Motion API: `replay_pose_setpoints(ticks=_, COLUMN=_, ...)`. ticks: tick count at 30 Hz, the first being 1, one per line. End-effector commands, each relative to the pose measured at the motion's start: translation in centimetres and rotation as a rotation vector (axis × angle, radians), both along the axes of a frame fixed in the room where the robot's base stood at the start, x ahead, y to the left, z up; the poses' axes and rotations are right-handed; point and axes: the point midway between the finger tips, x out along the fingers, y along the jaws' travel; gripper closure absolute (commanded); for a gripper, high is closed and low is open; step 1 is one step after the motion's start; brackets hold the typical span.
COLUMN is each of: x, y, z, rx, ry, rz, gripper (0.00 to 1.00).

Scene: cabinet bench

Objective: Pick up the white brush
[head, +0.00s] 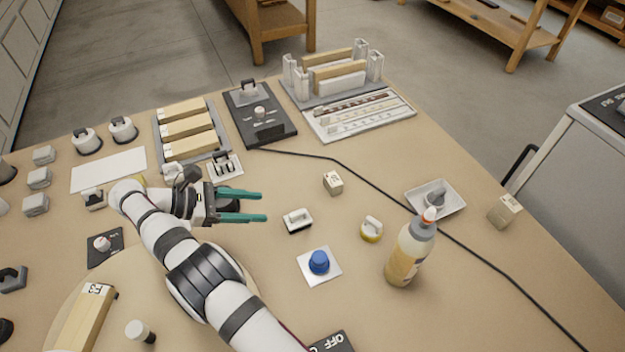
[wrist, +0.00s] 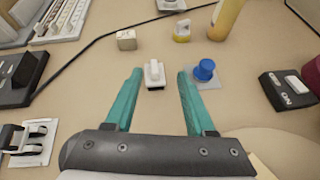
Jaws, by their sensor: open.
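The white brush (head: 298,220) is a small white block with a handle and a dark underside, lying on the bench near the middle. It also shows in the wrist view (wrist: 154,75), ahead of my gripper and between the lines of its fingers. My gripper (head: 266,205) has two teal fingers, open and empty, to the left of the brush in the head view. In the wrist view my gripper (wrist: 159,73) points toward the brush. The fingers do not appear to touch it.
A blue button on a white plate (head: 319,263) sits close to the brush. A yellow-based knob (head: 371,229), a small beige block (head: 333,182) and a bottle (head: 410,252) stand nearby. A black cable (head: 375,182) crosses the bench behind them. Bare bench lies around the brush.

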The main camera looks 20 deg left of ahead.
Motion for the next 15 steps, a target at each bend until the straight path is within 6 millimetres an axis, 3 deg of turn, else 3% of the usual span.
replay_pose_setpoints(ticks=1, x=-1.4, y=1.5, z=-1.6, rx=-0.047, ry=-0.002, rz=0.066, gripper=0.45)
replay_pose_setpoints(ticks=5, x=-3.2, y=3.1, z=-3.3, rx=-0.115, ry=-0.009, rz=0.154, gripper=0.45)
replay_pose_setpoints(ticks=8, x=-2.2, y=2.2, z=-3.9, rx=-0.127, ry=-0.009, rz=0.162, gripper=0.45)
replay_pose_setpoints(ticks=15, x=2.2, y=-2.3, z=-6.5, rx=-0.123, ry=-0.007, rz=0.159, gripper=0.45)
